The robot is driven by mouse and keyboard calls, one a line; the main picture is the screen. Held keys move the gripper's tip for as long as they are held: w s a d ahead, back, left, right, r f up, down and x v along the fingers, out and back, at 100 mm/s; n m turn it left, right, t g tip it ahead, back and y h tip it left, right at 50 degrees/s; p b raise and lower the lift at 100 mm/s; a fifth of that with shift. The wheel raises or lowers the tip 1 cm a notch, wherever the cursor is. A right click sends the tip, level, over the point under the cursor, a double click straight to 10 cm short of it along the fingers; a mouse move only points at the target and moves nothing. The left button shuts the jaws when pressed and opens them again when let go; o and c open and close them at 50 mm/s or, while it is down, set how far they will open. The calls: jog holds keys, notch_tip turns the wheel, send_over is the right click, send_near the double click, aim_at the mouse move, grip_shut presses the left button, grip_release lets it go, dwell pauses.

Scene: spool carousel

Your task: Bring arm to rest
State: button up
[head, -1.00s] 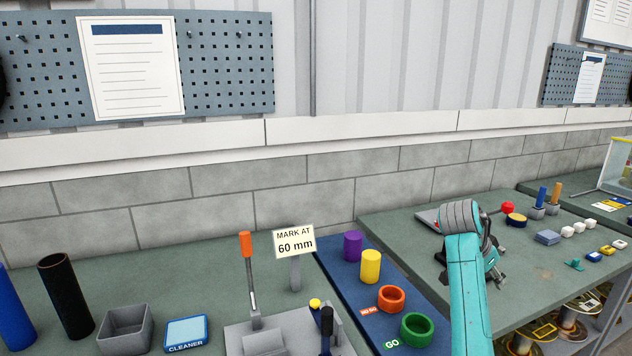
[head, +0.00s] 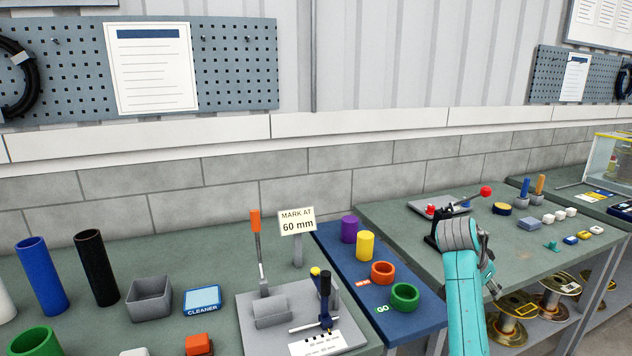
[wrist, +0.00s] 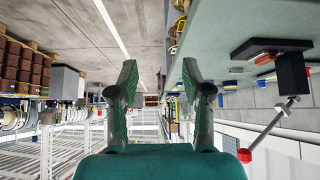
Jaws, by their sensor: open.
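My teal arm (head: 463,300) rises at the lower right of the head view, in front of the right-hand bench, with its grey joint on top. My gripper (wrist: 160,78) shows in the wrist view, its two dark green fingers wide apart with nothing between them. The wrist view looks upside down.
A red-knobbed lever device (head: 486,191) stands on the right bench (head: 420,222) behind my arm; it also shows in the wrist view (wrist: 290,75). Green (head: 405,297) and orange rings (head: 383,273) sit on a blue mat to the left. Spools (head: 512,330) lie below the bench.

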jog(key=s+a+f+n+t+y, duration=0.1)
jog(key=s+a+f+n+t, duration=0.2)
jog(key=f, duration=0.8)
jog(key=s+a+f+n+t, duration=0.1)
jog(key=s+a+f+n, duration=0.3)
jog(key=f, duration=0.7)
jog(key=s+a+f+n+t+y, duration=0.1)
jog(key=s+a+f, duration=0.35)
jog(key=s, duration=0.45)
jog(key=s+a+f+n+t+y, duration=0.1)
jog(key=s+a+f, duration=0.2)
jog(key=s+f, duration=0.45)
jog(key=s+a+r+n+t+y, duration=0.2)
jog(key=s+a, duration=0.1)
jog(key=s, duration=0.7)
jog(key=s+a+r+n+t+y, duration=0.1)
jog(key=s+a+r, duration=0.15)
jog(key=s, duration=0.75)
jog(key=s+a+r+n+t+y, duration=0.1)
jog(key=s+a+r+t, duration=0.1)
jog(key=s+r, duration=1.3)
jog(key=shift+s+a+t, duration=0.4)
jog(key=shift+s, duration=0.3)
